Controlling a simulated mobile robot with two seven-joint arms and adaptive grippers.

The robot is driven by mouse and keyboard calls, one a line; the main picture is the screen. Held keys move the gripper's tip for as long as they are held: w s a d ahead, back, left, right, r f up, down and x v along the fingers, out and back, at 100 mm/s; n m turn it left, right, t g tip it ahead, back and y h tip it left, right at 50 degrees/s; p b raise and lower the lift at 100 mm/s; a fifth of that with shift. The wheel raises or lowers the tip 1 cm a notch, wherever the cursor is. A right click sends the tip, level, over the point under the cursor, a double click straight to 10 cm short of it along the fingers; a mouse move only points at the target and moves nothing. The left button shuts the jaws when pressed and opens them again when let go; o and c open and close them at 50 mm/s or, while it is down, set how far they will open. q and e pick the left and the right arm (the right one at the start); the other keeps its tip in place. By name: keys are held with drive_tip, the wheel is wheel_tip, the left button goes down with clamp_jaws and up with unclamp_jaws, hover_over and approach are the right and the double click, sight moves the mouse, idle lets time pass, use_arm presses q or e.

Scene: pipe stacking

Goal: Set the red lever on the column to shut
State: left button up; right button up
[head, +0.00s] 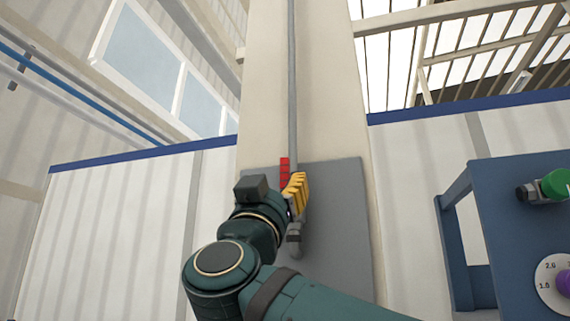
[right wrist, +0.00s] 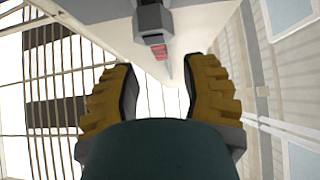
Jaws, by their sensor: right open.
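The red lever (head: 285,168) shows as an upright red strip beside the grey vertical pipe (head: 292,95) on the column (head: 330,90). Its lower part is hidden behind my right gripper (head: 297,184), whose yellow fingers are up close to the lever and pipe. In the right wrist view the fingers of my right gripper (right wrist: 163,72) are spread apart with nothing held. The red lever (right wrist: 159,51) shows small beyond and between the fingertips, below a dark grey fitting (right wrist: 153,18). I cannot tell whether a finger touches the lever. My left gripper is not in view.
A grey plate (head: 340,220) backs the pipe on the column. A blue frame (head: 500,230) with a green-handled part (head: 556,184) and a numbered dial (head: 549,284) stands at the right. White wall panels with blue top edges flank the column.

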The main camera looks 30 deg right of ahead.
sight(284, 172)
drive_tip(key=p+x, duration=0.1)
drive_tip(key=x, duration=0.5)
drive_tip(key=shift+w, duration=0.1)
clamp_jaws()
